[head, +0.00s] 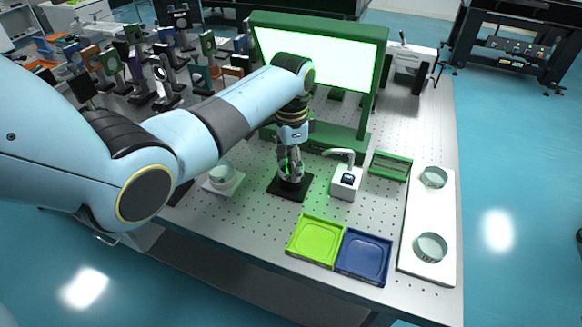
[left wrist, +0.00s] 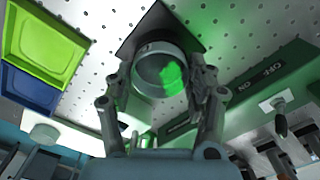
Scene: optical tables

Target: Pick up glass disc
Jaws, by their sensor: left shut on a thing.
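My left gripper (head: 291,172) points down over a black square plate (head: 277,190) on the perforated table. In the left wrist view, my left gripper (left wrist: 158,80) is shut on a round glass disc (left wrist: 153,66) with a grey rim and a green glow, one finger on each side. The black plate (left wrist: 137,30) is behind it. In the head view the fingers mostly hide this disc, and I cannot tell whether it touches the plate. My right gripper is not in view.
Green tray (head: 316,241) and blue tray (head: 363,256) lie in front. A white board (head: 428,210) with two glass dishes is at right. A white device (head: 346,182) and green-framed lit screen (head: 330,62) are close by.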

